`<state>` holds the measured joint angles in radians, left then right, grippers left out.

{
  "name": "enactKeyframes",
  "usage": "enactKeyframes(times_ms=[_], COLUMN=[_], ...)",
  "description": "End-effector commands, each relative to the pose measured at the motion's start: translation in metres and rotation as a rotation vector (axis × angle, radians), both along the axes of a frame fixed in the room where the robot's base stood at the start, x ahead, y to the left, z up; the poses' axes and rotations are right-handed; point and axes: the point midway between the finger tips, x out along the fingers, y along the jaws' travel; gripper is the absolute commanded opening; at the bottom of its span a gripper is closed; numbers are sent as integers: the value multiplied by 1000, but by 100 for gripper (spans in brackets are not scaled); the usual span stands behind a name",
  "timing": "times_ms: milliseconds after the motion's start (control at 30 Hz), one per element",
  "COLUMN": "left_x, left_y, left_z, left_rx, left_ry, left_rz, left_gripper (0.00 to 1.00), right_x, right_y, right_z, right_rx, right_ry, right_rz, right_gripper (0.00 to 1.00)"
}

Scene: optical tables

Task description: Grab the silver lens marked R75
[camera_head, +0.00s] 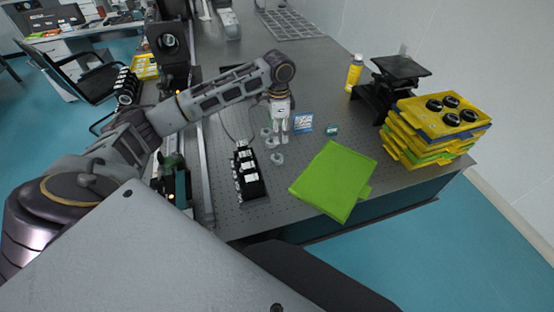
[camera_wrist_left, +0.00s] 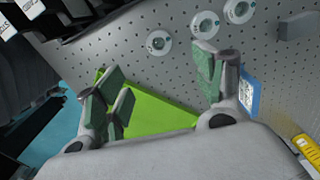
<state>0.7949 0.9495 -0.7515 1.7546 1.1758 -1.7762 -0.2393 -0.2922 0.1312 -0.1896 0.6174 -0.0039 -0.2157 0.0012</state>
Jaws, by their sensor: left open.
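Three small silver round lenses lie apart in a row on the perforated table. In the head view they are the near lens (camera_head: 277,158), the middle lens (camera_head: 273,143) and the far lens (camera_head: 266,132). In the left wrist view they are a left lens (camera_wrist_left: 159,42), a middle lens (camera_wrist_left: 205,24) and a right lens (camera_wrist_left: 238,10). Their markings are too small to read, so I cannot tell which is R75. My left gripper (camera_head: 279,137) points down beside the lenses. Its padded fingers (camera_wrist_left: 163,80) are open and empty in the left wrist view. My right gripper is out of view.
A black holder (camera_head: 248,178) with white-labelled pieces stands left of the lenses. A green plate (camera_head: 333,180) lies at the near table edge. A blue-white card (camera_head: 303,123) is right of my gripper. Stacked yellow trays (camera_head: 435,130) and a yellow bottle (camera_head: 354,73) stand further right.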

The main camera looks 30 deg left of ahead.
Motion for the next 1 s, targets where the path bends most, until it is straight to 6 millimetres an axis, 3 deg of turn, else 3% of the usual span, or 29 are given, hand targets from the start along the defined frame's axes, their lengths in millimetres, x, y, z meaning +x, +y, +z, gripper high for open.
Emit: enactKeyframes(times_ms=[267, 600, 1000], left_x=[-1, 0, -1], left_y=[0, 0, 0], left_z=[-32, -73, -81], left_rx=[1, 0, 0], left_ry=[4, 1, 1], left_rz=[0, 0, -1], left_gripper=[69, 69, 69], right_x=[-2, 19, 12], right_y=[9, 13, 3], right_z=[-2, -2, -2], right_rx=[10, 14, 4], right_ry=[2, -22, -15], right_rz=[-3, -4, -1], right_gripper=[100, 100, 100])
